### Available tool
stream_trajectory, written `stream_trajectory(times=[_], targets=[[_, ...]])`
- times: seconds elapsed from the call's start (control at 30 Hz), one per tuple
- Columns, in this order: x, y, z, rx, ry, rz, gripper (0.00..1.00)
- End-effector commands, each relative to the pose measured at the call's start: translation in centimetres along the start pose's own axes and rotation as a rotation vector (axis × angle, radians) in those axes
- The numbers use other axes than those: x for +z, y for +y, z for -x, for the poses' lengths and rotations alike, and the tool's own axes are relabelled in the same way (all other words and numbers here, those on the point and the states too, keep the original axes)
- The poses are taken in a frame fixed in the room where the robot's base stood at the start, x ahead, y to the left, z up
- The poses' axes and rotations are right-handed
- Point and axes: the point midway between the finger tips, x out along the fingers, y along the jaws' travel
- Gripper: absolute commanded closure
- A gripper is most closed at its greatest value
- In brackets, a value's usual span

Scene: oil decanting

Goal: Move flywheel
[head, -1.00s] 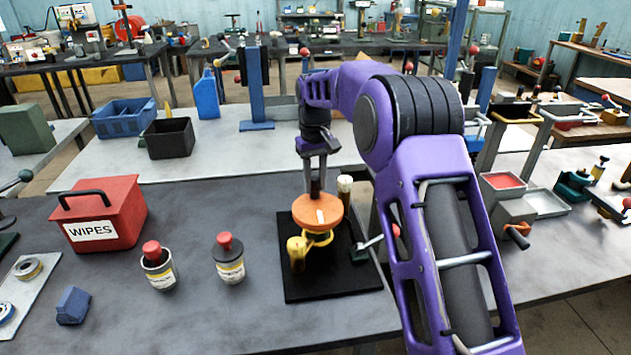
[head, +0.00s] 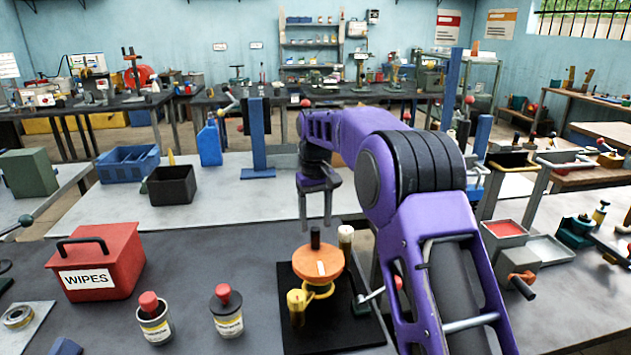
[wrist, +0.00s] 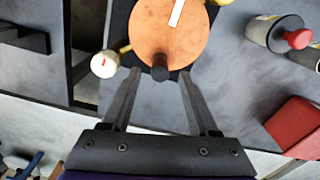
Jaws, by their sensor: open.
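The flywheel is an orange disc (head: 318,262) with a white stripe and a short black post. It is mounted on a small yellow-and-black device on a black square base (head: 360,335). In the wrist view the disc (wrist: 168,32) lies beyond the fingers, with its black post (wrist: 160,70) between and just ahead of the fingertips. My gripper (head: 317,222) is open and empty, pointing down above the post. Its two fingers (wrist: 158,75) show apart in the wrist view. Whether a fingertip touches anything cannot be told.
A white-capped cylinder (head: 346,236) stands close behind the disc. Two red-capped bottles (head: 155,325) (head: 227,315) and a red WIPES box (head: 100,262) stand to the left. A crank handle sits on the base's right side.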

Motion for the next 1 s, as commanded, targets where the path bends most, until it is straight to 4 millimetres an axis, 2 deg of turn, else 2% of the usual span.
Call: stream_trajectory(times=[0.03,0.3,0.47,0.7,1.0], targets=[[-0.1,0.0,1.4,0.000,0.006,0.000,0.40],[-0.1,0.0,8.2,0.000,0.006,0.001,0.40],[-0.1,-0.1,11.1,0.000,0.005,0.001,0.40],[-0.1,0.0,13.1,0.000,0.002,0.001,0.40],[0.0,0.0,13.7,0.000,0.000,0.001,0.40]])
